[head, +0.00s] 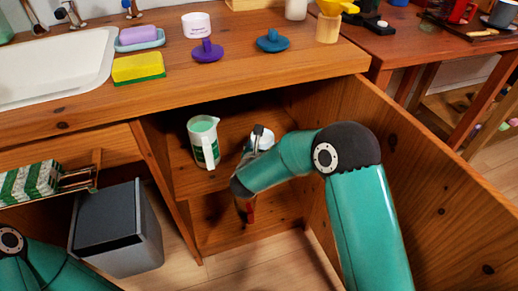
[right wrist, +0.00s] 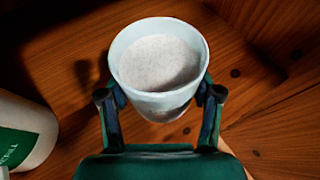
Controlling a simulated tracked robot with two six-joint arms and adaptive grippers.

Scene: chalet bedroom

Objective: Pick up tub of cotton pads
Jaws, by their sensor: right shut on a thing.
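In the head view the held tub (head: 264,138) shows inside the open cabinet, partly hidden by my right gripper (head: 256,136) and wrist. It looks upright. A white round tub (head: 197,25) with small dark print stands on the counter, apart from my grippers. I cannot read which one is labelled cotton pads. My left gripper is out of view; only part of the left arm shows at the lower left.
A white jug with a green label (head: 204,141) stands left of the held tub, close by in the wrist view (right wrist: 22,132). The open cabinet door (head: 430,180) stands right of my arm. A grey bin (head: 118,232) is at the lower left. A sponge (head: 138,68) lies on the counter.

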